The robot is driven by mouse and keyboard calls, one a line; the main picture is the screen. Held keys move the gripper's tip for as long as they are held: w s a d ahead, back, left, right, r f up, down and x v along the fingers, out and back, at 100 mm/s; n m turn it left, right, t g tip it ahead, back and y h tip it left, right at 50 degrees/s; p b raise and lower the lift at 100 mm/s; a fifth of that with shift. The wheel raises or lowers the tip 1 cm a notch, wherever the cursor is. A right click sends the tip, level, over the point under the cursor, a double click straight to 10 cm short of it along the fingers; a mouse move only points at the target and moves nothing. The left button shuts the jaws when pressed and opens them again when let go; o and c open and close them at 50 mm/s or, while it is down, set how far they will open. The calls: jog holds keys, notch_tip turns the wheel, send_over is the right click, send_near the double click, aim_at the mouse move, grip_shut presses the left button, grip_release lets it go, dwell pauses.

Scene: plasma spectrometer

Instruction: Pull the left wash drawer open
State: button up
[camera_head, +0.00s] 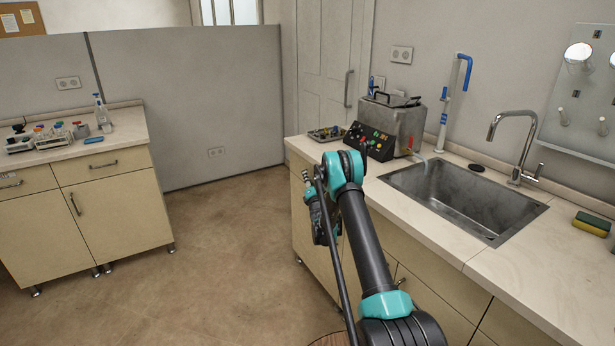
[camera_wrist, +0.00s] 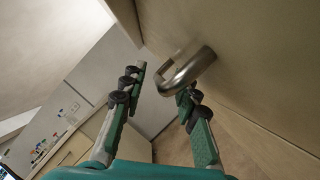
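The wash counter's front (camera_head: 299,212) is to the right in the head view, and my arm covers most of its left part, so I cannot clearly make out the left wash drawer there. My gripper (camera_head: 309,180) hangs by this front. In the wrist view, a curved metal handle (camera_wrist: 195,69) stands out from a plain beige front (camera_wrist: 245,55). My gripper (camera_wrist: 162,84) is open, with a finger on each side of the handle's near end. The right fingertip is very close to the handle; I cannot tell whether it touches.
A sink (camera_head: 462,195) with a tap (camera_head: 516,140), a grey bath (camera_head: 392,122) with a black control panel (camera_head: 368,141) and a sponge (camera_head: 592,224) are on the counter. A second cabinet (camera_head: 112,200) stands at the left. The floor (camera_head: 225,235) between is clear.

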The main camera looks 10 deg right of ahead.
jog(key=shift+w, duration=0.35)
jog(key=shift+c, duration=0.5)
grip_shut()
